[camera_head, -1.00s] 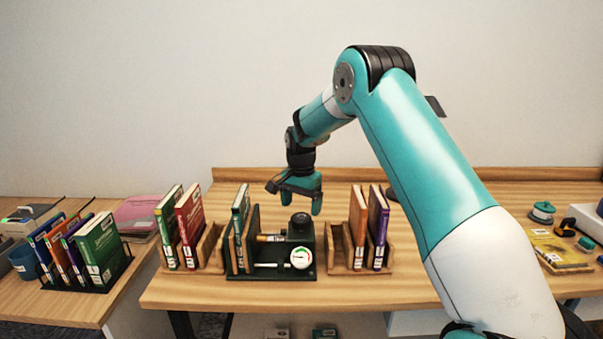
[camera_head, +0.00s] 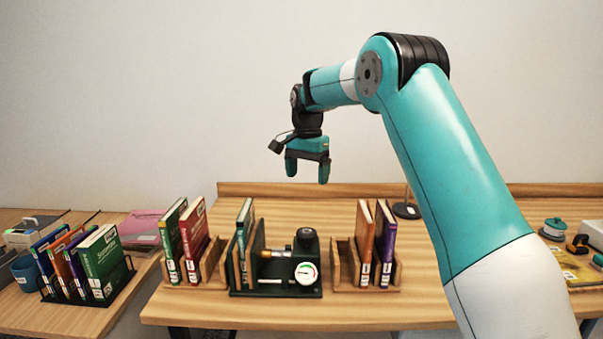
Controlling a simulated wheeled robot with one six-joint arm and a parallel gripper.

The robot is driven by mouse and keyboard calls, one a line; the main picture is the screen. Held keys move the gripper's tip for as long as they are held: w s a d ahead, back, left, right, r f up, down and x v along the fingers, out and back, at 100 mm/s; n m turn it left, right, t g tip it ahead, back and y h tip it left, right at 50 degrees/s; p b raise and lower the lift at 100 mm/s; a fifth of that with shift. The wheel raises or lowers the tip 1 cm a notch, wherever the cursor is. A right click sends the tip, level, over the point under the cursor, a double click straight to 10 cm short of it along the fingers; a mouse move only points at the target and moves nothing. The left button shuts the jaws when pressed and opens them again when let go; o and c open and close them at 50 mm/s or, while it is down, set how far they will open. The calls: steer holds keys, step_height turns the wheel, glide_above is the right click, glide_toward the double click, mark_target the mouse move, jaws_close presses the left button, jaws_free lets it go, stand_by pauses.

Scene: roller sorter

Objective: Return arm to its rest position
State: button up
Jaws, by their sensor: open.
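My gripper (camera_head: 308,170) hangs at the end of my teal and white arm, above the back edge of the wooden table. Its two teal fingers point down, spread apart, with nothing between them. It is clear of the books and of the dark green device below. My arm rises from the lower right of the view, bends at a high elbow and reaches to the left. The arm's base is out of view.
Below stands a dark green device (camera_head: 310,290) with a gauge and black knob. Wooden holders with books flank it, left (camera_head: 216,273) and right (camera_head: 345,272). A black rack (camera_head: 122,283) of books is at far left. A round-based stand (camera_head: 406,211) is behind the arm. Air around the gripper is free.

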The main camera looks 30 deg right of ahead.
steer(key=s+a+r+n+y, duration=0.1)
steer(key=s+a+r+n, duration=0.2)
steer(key=s+a+n, duration=1)
steer(key=s+a+f+n+y, duration=0.1)
steer(key=s+a+n, duration=0.1)
steer(key=s+a, duration=0.2)
steer(key=s+a+f+n+y, duration=0.1)
steer(key=s+a+n, duration=0.2)
steer(key=s, duration=0.8)
steer(key=s+a+f+n+y, duration=0.1)
steer(key=s+a+n, duration=0.1)
steer(key=s+a, duration=0.4)
steer(key=shift+s+a+f, duration=0.25)
steer(key=shift+s+f, duration=0.15)
steer(key=shift+s, duration=0.7)
